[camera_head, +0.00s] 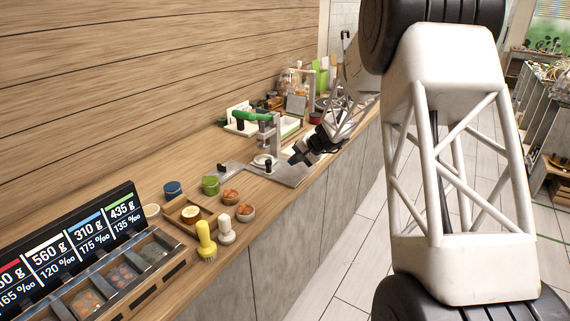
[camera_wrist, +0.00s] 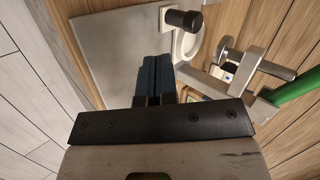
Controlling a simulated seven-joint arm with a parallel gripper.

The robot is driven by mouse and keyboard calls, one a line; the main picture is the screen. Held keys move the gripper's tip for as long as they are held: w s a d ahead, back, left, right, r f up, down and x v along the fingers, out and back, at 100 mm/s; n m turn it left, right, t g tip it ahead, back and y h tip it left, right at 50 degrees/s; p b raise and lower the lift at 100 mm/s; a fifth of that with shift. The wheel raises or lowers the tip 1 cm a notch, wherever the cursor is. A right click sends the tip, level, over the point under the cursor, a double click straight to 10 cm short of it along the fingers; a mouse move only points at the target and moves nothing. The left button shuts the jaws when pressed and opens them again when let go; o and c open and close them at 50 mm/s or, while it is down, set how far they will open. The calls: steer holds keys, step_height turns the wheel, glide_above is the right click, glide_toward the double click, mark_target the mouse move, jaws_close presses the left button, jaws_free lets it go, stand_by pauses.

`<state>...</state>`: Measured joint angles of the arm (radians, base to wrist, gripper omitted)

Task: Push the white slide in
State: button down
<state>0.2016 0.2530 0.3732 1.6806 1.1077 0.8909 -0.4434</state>
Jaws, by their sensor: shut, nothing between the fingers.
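The white slide (camera_wrist: 190,42) lies at the edge of a grey metal base plate (camera_wrist: 112,45) in the wrist view. It has a rounded, ring-like end and a black knob (camera_wrist: 183,18). In the head view the slide (camera_head: 260,159) is small, under the press, with the knob (camera_head: 268,166) at its near side. My gripper (camera_wrist: 155,62) is shut and empty, its dark fingers over the plate beside the slide. In the head view my gripper (camera_head: 295,157) is at the right of the slide, low over the plate. Whether the fingers touch anything cannot be told.
A press with a green handle (camera_head: 250,116) stands at the slide; its metal post (camera_head: 276,135) rises close by. Jars, small bowls (camera_head: 245,212) and a yellow brush (camera_head: 205,240) stand nearer on the counter. A wooden wall (camera_head: 120,80) bounds the back.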

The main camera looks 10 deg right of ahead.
steer(key=v, duration=0.7)
stand_by(0.3)
steer(key=s+a+r+n+g+h, duration=0.1)
steer(key=s+a+r, duration=0.25)
steer(key=s, duration=0.55)
steer(key=s+a+r+n+g+h, duration=0.1)
steer(key=s+a+r, duration=0.25)
steer(key=s, duration=0.55)
steer(key=s+a+r+n+h, duration=0.15)
steer(key=s+r, duration=0.25)
steer(key=s, duration=0.5)
steer(key=s+f+n+h, duration=0.1)
steer(key=s+h, duration=0.4)
steer(key=s, duration=2.2)
steer(key=shift+s+a+n, duration=0.25)
steer(key=shift+a+n, duration=0.1)
steer(key=shift+n, duration=0.3)
